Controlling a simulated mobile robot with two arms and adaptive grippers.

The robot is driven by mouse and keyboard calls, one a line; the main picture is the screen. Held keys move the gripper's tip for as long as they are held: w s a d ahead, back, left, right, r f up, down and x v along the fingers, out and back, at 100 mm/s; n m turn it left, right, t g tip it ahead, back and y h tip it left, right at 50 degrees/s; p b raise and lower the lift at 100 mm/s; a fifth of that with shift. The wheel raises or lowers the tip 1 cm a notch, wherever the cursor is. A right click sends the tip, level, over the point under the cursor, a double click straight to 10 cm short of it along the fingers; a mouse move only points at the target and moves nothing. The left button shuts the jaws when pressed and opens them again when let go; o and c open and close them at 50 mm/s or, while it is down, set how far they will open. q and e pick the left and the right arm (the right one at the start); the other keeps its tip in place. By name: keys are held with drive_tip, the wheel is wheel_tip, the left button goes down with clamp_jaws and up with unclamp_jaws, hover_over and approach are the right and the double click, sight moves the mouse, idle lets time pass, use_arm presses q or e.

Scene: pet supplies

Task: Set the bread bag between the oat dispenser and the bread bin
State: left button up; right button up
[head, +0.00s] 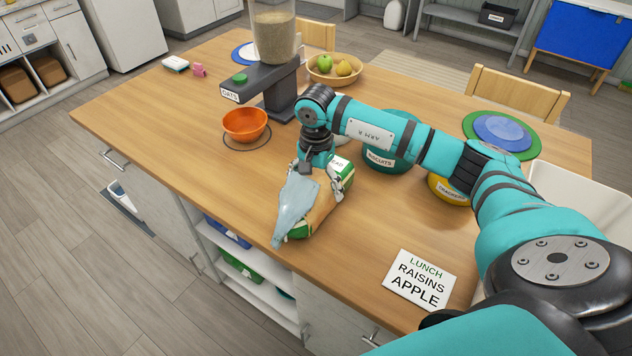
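The bread bag (318,210) is near the table's front edge, with green and white printing and a pale blue end pointing to the front left. My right gripper (319,176) comes down over it from behind, with fingers at both sides of the bag. Whether they press on it, and whether the bag touches the table, I cannot tell. The oat dispenser (274,78), labelled OATS, stands further back to the left. A whitish bin (578,192) is at the right edge; no label shows, so I cannot tell if it is the bread bin. My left gripper is not in view.
An orange bowl (246,123) sits below the dispenser's spout. Biscuits (381,160) and crackers (449,192) containers stand beneath my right arm. A fruit bowl (335,72), stacked plates (502,131) and a lunch card (419,280) are on the table. The left front tabletop is clear.

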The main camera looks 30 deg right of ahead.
drive_tip(key=shift+r, duration=0.1)
drive_tip(key=shift+r, duration=0.3)
wheel_tip(320, 180, up, 11)
drive_tip(key=b, duration=0.3)
drive_tip(key=shift+r+b, duration=0.15)
drive_tip(key=shift+b, duration=0.25)
